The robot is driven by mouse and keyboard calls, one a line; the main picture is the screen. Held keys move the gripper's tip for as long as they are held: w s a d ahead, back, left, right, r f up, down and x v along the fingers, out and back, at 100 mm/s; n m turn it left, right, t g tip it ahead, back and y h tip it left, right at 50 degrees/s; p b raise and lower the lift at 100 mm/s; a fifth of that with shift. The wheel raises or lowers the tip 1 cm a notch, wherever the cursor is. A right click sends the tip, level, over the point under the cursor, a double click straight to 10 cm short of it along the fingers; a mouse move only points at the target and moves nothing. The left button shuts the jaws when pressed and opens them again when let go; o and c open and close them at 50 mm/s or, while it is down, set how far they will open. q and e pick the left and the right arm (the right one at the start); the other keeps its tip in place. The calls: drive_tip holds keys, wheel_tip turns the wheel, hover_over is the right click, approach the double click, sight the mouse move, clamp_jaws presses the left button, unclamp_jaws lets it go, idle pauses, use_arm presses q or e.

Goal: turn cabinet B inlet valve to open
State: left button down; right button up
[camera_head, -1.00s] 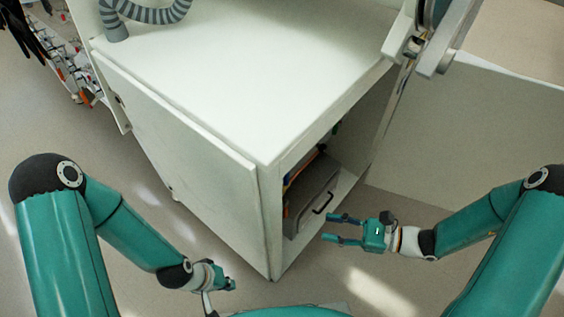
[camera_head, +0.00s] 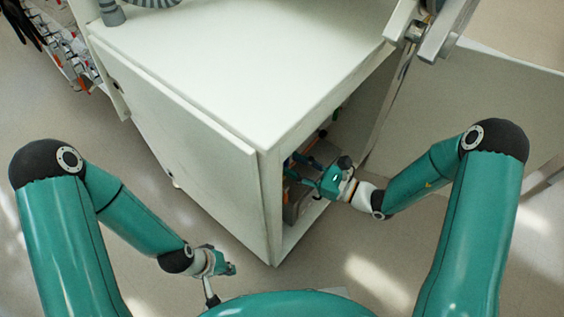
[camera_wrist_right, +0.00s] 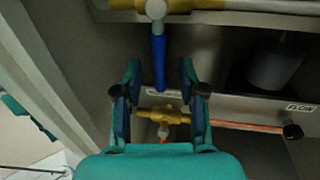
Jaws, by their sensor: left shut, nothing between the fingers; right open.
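A blue valve lever (camera_wrist_right: 158,62) hangs down from a white hub (camera_wrist_right: 156,9) on a brass pipe (camera_wrist_right: 205,5) in the right wrist view. My right gripper (camera_wrist_right: 159,75) is open, and the lever appears between its two fingers; I cannot tell whether they touch it. In the head view my right gripper (camera_head: 303,170) reaches into the open side of the white cabinet (camera_head: 210,75); the lever cannot be made out there. My left gripper (camera_head: 229,269) is shut and empty, low in front of the cabinet. No cabinet letter is readable.
Below the lever are a brass fitting (camera_wrist_right: 165,116), a FLOW label (camera_wrist_right: 299,107) and a dark knob (camera_wrist_right: 292,131). The cabinet's near corner edge (camera_head: 268,205) stands close left of my right gripper. An open panel (camera_head: 480,110) stands at the right.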

drive_tip(key=shift+x, duration=1.5)
clamp_jaws()
